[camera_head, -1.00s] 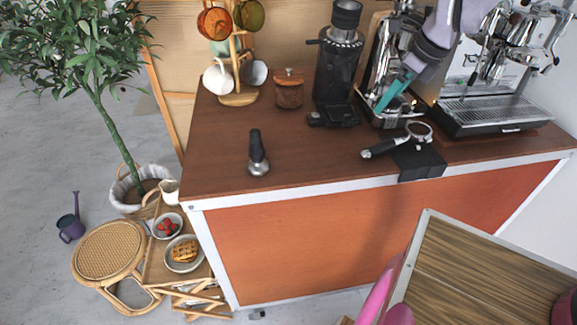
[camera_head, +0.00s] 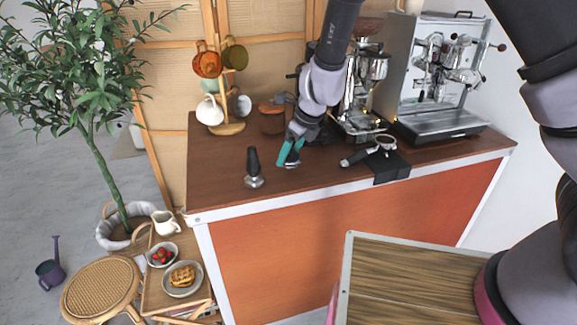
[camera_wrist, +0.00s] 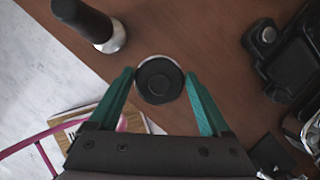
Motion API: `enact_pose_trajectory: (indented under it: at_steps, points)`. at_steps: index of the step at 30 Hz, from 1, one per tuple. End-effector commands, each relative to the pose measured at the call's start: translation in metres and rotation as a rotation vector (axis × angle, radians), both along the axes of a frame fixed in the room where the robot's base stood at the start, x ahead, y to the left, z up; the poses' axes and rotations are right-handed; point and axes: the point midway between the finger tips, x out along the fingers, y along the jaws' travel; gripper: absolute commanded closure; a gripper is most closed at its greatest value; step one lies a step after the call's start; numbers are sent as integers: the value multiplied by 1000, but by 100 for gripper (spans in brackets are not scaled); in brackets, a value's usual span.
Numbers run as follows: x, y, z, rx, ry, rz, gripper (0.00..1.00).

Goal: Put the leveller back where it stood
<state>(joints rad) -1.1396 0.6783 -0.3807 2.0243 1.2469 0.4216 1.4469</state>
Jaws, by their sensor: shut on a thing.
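The leveller (camera_wrist: 158,80), a round silver disc with a black top, sits between the teal fingertips of my gripper (camera_wrist: 160,78) in the wrist view. My gripper is shut on it. In the head view my gripper (camera_head: 289,156) is low over the counter, right of the black-handled tamper (camera_head: 254,170). The leveller is mostly hidden by the fingers there, and I cannot tell whether it touches the counter. The tamper stands upright on its silver base; it also shows at the upper left of the wrist view (camera_wrist: 85,18).
A portafilter (camera_head: 358,157) lies at a black mat (camera_head: 392,172) on the counter's front edge. The espresso machine (camera_head: 432,125) stands at the right, the mug tree (camera_head: 228,128) at the back left. The wooden counter (camera_head: 218,180) is bare left of the tamper.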

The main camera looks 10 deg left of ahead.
Motion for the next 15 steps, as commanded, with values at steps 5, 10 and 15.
enact_pose_trajectory:
  at_steps: [5,10,15]
  points:
    - [0,-1,-27,-3,2,-2,95]
    - [0,-1,-39,-2,0,0,95]
    - [0,0,-39,0,-1,1,95]
